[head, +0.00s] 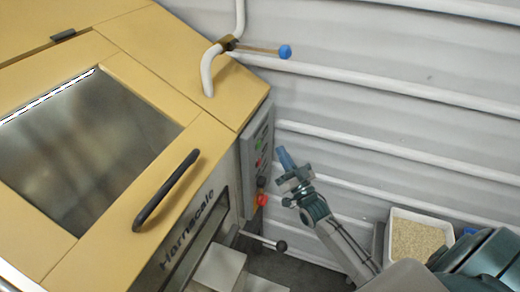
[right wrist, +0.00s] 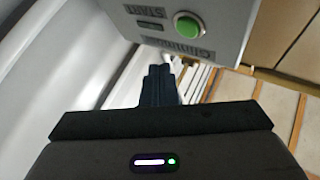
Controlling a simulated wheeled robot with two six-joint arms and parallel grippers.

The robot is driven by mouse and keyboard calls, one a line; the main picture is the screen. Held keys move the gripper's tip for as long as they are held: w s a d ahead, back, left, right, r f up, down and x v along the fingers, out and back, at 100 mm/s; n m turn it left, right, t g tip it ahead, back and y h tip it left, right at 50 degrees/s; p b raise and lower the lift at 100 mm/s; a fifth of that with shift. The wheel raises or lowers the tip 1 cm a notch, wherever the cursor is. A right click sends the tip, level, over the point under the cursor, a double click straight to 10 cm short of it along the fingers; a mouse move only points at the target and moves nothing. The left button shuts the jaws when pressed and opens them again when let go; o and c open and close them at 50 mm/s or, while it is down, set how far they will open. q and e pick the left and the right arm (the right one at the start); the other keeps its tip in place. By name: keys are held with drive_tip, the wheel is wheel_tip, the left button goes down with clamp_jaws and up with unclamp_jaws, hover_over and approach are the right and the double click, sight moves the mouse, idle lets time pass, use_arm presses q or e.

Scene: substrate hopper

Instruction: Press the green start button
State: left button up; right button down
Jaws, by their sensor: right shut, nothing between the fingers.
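The green start button (head: 259,144) is on the grey control box (head: 247,160) on the side of the yellow machine. In the right wrist view the round green button (right wrist: 188,25) sits in a pale ring beside the label START, near the top of the picture. My right gripper (head: 286,158) is shut and empty, just right of the control box in the head view. In the right wrist view its dark closed fingertips (right wrist: 160,72) are below the button in the picture, apart from it. My left gripper is not in view.
A blue-ended handle (head: 285,52) sticks out above. A white bin of grain (head: 418,240) stands at lower right. The ribbed wall (head: 400,110) is close behind.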

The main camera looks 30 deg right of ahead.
sight(260, 145)
drive_tip(key=w+a, duration=0.1)
drive_tip(key=w+a+b, duration=0.1)
drive_tip(key=shift+w+a, duration=0.15)
drive_tip(key=shift+w, duration=0.2)
drive_tip(key=shift+w+a, duration=0.1)
idle(1.9)
drive_tip(key=shift+w+a+b, duration=0.2)
drive_tip(key=shift+b, duration=0.2)
